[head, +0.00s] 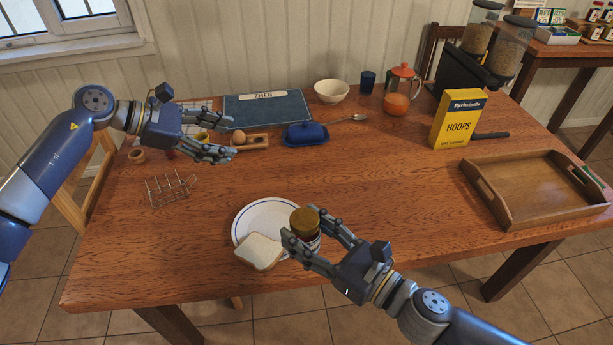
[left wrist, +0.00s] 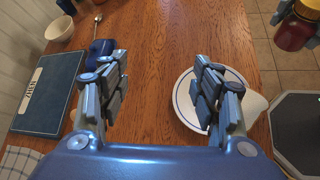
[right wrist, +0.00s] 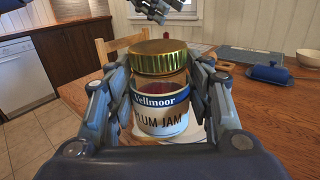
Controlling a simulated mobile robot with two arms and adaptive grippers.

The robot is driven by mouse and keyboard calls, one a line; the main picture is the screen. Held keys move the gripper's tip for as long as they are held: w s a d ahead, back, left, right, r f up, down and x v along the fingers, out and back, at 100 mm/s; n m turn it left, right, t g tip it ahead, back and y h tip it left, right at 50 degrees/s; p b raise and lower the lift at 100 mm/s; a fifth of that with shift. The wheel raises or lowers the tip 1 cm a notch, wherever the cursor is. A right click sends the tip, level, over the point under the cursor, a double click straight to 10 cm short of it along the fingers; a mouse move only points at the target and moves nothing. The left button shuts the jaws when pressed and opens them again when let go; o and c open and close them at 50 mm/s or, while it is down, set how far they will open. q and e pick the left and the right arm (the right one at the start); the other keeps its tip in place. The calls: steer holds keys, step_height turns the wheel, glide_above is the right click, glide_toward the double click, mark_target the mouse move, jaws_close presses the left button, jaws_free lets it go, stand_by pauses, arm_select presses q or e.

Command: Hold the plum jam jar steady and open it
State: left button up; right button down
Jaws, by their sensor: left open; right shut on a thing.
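The plum jam jar has a gold lid (head: 305,219) and a blue and white label (right wrist: 160,115). In the right wrist view it stands upright between the fingers of my right gripper (head: 313,238), which is shut on its body. The lid is on and sticks up above the fingers. In the left wrist view the jar (left wrist: 293,32) is at the top right, seemingly held above the table. My left gripper (head: 233,150) is open and empty over the table's left part, away from the jar; its open fingers show in the left wrist view (left wrist: 157,75).
A plate (head: 262,212) with bread (head: 258,251) lies beside and partly behind the jar. A toast rack (head: 170,190) stands at left. A butter dish (head: 306,134), bowl (head: 331,91) and cereal box (head: 458,119) are farther back. A wooden tray (head: 530,185) is at right. The table's middle is clear.

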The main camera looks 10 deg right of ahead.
arm_select(q)
steer(key=s+d+r+m+g+y, duration=0.1)
steer(key=s+d+r+m+g, duration=0.2)
steer(key=s+d+m, duration=0.4)
step_height(320, 180, up, 3)
steer(key=m+y, duration=0.9)
steer(key=m, duration=0.9)
glide_above(306, 218)
steer(key=shift+w+d+r+g, duration=0.1)
steer(key=shift+w+d+g, duration=0.1)
steer(key=shift+g, duration=0.1)
steer(key=shift+s+y, duration=0.2)
steer(key=shift+y, duration=0.2)
steer(key=shift+s+a+m, duration=0.1)
steer(key=shift+a+m, duration=0.05)
steer(key=shift+m, duration=0.35)
steer(key=shift+f, duration=3.9)
